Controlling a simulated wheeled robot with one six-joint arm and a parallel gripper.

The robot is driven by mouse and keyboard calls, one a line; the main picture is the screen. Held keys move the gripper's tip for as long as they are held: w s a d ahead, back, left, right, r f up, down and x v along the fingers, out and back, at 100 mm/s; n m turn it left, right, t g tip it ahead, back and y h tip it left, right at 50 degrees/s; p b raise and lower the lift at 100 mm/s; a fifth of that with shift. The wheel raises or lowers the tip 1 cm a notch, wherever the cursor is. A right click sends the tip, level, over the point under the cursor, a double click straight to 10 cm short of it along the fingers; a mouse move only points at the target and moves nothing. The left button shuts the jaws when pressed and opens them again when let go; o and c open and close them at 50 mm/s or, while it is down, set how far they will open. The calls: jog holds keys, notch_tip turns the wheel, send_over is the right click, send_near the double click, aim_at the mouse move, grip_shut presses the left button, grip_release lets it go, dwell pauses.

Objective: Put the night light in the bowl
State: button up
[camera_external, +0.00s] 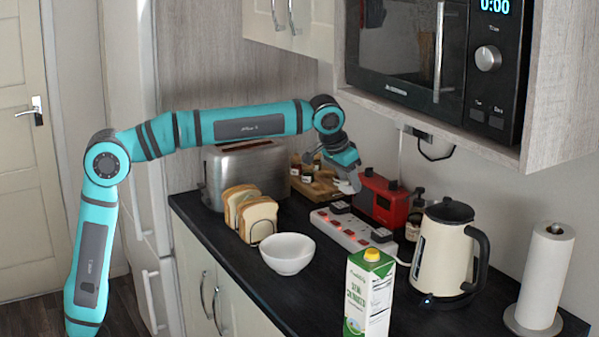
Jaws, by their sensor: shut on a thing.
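The white bowl (288,256) stands upright on the dark counter, in front of the sliced bread. Its inside looks empty. My gripper (350,176) is above the back of the counter, behind and to the right of the bowl, pointing down. It is shut on a small pale thing (347,187), which seems to be the night light. Its shape is mostly hidden by the fingers and too small to make out. It shows just left of the red appliance and above the power strip; I cannot tell whether it touches either.
A power strip (345,229) with plugs and a red appliance (382,199) lie right of the bowl. A milk carton (368,295), kettle (446,255) and paper roll (545,275) stand nearer right. Bread (257,218), toaster (240,168) and jars (316,180) are behind. A microwave (430,60) hangs above.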

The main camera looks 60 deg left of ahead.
jog(key=s+d, duration=0.4)
jog(key=s, duration=0.7)
send_near(285, 249)
jog(key=w+d+r, duration=0.1)
jog(key=d+r, duration=0.3)
jog(key=d, duration=0.1)
notch_tip(285, 249, down, 10)
jog(key=shift+f, duration=0.1)
jog(key=o, duration=1)
jog(key=shift+f, duration=0.1)
jog(key=v, duration=1.2)
